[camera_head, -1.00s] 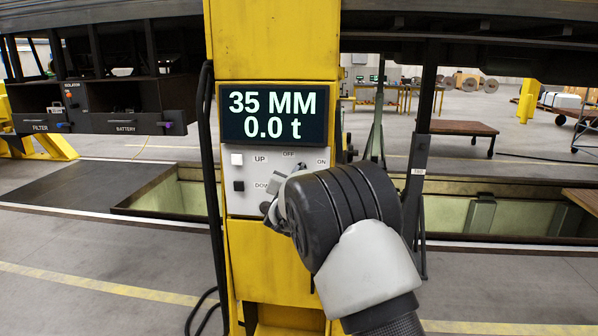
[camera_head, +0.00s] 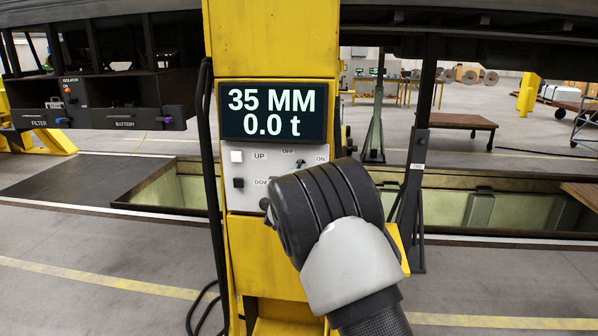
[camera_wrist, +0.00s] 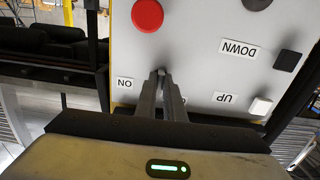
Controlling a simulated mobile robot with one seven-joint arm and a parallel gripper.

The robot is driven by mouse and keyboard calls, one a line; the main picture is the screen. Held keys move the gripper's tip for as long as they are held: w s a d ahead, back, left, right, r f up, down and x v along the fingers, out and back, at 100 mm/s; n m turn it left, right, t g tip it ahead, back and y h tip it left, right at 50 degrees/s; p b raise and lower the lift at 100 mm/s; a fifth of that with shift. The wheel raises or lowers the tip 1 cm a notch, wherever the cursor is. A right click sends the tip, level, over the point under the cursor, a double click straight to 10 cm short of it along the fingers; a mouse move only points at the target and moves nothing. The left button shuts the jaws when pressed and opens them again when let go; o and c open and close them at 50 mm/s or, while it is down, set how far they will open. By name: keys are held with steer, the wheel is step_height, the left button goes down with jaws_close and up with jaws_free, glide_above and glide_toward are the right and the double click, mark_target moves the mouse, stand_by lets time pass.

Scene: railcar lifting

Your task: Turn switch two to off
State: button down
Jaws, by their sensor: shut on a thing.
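A yellow column (camera_head: 270,40) carries a light grey switch panel (camera_head: 262,166). The panel has a small dark switch (camera_head: 301,163) between the OFF and ON labels, close to ON. My gripper (camera_wrist: 163,74) shows in the wrist view, with its narrow fingers close together at the panel beside the ON label, shut on what looks like the small switch. In the head view my dark wrist hides the fingers and the panel's lower right. No label reading "two" can be read.
A display (camera_head: 272,112) above the panel reads 35 MM and 0.0 t. UP and DOWN buttons sit on the panel's left side. The wrist view shows a red button (camera_wrist: 147,14) and a dark knob (camera_wrist: 257,3). A floor pit (camera_head: 480,207) lies behind the column.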

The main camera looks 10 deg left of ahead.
steer(key=c, duration=1.9)
jaws_free()
steer(key=shift+o, duration=0.2)
steer(key=s+b, duration=0.1)
steer(key=s, duration=1.6)
steer(key=shift+s+a, duration=0.25)
steer(key=shift+a, duration=0.05)
